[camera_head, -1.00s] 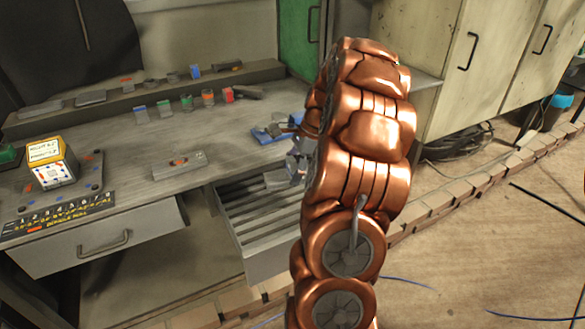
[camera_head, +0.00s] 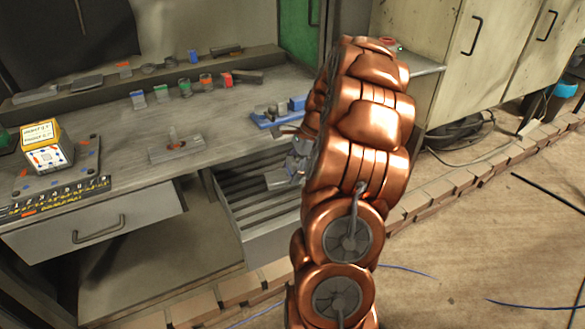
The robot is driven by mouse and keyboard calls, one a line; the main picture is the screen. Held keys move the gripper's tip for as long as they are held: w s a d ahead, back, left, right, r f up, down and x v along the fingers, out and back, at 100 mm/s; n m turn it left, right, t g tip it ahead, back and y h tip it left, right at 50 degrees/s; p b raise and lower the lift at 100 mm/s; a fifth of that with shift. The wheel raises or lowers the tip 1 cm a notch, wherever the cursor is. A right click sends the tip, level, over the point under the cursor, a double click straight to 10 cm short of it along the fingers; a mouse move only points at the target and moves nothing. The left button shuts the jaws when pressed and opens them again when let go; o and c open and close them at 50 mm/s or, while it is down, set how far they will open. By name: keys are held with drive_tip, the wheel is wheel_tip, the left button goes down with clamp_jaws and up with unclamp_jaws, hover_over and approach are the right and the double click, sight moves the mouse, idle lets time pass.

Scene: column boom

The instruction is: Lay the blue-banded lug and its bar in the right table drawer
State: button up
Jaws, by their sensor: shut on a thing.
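My gripper (camera_head: 297,166) is partly hidden by my copper arm, over the open right table drawer (camera_head: 268,247). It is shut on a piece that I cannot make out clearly. A pale grey flat piece (camera_head: 277,180) shows just left of the gripper, over the slatted drawer; I cannot tell whether it is held or lies inside. No blue band shows at the gripper. A small blue-marked block (camera_head: 138,99) stands at the left end of a row on the table. A blue fixture (camera_head: 270,121) with grey parts sits on the tabletop behind the gripper.
A yellow-topped box (camera_head: 41,136) and a numbered black strip (camera_head: 55,200) are on the left of the table. A grey block (camera_head: 176,148) lies mid-table. Cabinets (camera_head: 470,60) stand at the right.

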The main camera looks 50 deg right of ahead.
sight(293, 192)
drive_tip(key=shift+f, duration=2.15)
drive_tip(key=shift+f, duration=0.1)
drive_tip(key=o, duration=1.6)
drive_tip(key=shift+o, duration=0.2)
drive_tip(key=v, duration=1.2)
